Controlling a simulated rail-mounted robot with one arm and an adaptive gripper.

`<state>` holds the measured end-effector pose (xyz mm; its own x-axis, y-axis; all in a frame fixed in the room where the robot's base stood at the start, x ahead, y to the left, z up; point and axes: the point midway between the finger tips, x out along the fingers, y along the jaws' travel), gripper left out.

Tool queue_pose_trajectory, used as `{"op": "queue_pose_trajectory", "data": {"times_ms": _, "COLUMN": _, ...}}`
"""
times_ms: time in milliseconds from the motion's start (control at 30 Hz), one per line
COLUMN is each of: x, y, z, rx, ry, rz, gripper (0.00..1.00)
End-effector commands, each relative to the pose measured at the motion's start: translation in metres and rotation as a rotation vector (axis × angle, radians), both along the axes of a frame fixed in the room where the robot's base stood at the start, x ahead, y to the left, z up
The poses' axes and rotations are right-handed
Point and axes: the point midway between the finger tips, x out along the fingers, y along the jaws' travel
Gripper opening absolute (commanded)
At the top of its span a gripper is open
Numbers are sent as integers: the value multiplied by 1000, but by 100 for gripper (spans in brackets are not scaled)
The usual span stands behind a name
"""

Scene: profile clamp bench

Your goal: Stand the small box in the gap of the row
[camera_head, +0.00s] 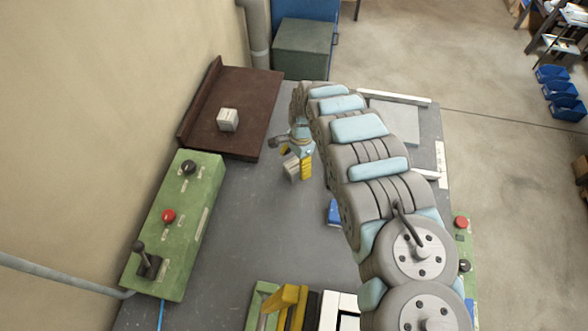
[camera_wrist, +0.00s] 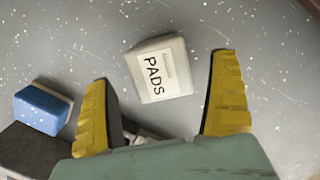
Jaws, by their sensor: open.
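A small pale box (camera_wrist: 158,72) labelled PADS lies on the grey bench in the wrist view, its label facing me. In the head view the box (camera_head: 291,171) is partly hidden at my gripper (camera_head: 297,163). My gripper is open, with its yellow fingers (camera_wrist: 160,75) on either side of the box in the wrist view, a gap showing at each side. The row (camera_head: 300,308) stands at the bottom of the head view, with yellow, black and white pieces beside a green end. The picture edge cuts it off, and I cannot tell where its gap is.
A blue block (camera_wrist: 42,107) lies left of the box in the wrist view. A brown tray (camera_head: 247,100) holds another pale box (camera_head: 228,119). A green control panel (camera_head: 180,228) lines the left edge. The bench between panel and row is clear.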

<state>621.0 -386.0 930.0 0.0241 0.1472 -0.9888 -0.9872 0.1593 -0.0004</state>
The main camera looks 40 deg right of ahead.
Motion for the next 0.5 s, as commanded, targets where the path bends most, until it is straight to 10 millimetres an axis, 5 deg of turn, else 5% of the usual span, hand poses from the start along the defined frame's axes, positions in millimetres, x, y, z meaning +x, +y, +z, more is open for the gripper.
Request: {"op": "queue_pose_trajectory", "data": {"times_ms": 500, "x": 2, "y": 8, "z": -36, "rx": 2, "ry": 1, "rz": -1, "gripper": 91}}
